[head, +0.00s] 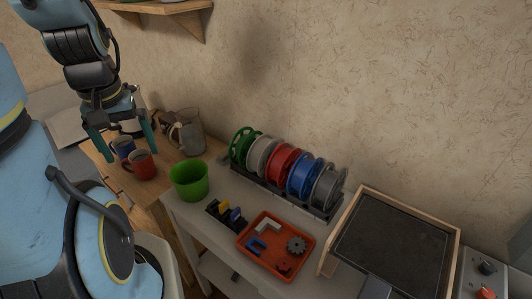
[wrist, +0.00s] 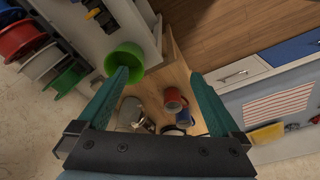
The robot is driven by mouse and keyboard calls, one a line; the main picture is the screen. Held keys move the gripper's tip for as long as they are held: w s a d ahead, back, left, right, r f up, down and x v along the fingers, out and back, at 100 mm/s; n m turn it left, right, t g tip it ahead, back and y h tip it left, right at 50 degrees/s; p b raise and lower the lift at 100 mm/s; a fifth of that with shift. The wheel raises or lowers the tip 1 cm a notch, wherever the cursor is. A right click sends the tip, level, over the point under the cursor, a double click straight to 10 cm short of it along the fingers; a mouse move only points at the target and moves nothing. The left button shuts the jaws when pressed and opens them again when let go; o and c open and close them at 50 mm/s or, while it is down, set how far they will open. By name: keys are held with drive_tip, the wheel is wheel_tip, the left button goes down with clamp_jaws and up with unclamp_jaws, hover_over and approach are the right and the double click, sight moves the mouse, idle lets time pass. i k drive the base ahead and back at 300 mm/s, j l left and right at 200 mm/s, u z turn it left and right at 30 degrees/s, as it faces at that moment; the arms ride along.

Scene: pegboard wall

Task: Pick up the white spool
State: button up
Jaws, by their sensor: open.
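The white spool (head: 262,150) stands upright in a dark rack on the bench, second from the left, between the green spool (head: 241,144) and the red spool (head: 284,163). It also shows at the left of the wrist view (wrist: 42,61). My gripper (head: 130,153) is open and empty at the left, above the wooden table with the mugs. It is well to the left of the white spool. In the wrist view, the two teal fingers (wrist: 159,75) are wide apart with nothing between them.
A blue spool (head: 305,176) and a grey spool (head: 327,188) fill the rack's right. A green cup (head: 189,181), an orange tray (head: 267,263) and a framed dark panel (head: 397,243) surround it. A red mug (head: 140,164) and a pitcher (head: 190,132) stand near my gripper.

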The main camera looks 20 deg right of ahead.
sight(259, 154)
drive_tip(key=k+l+u, duration=0.2)
drive_tip(key=u, duration=0.15)
drive_tip(key=k+l+u, duration=0.45)
drive_tip(key=u, duration=0.25)
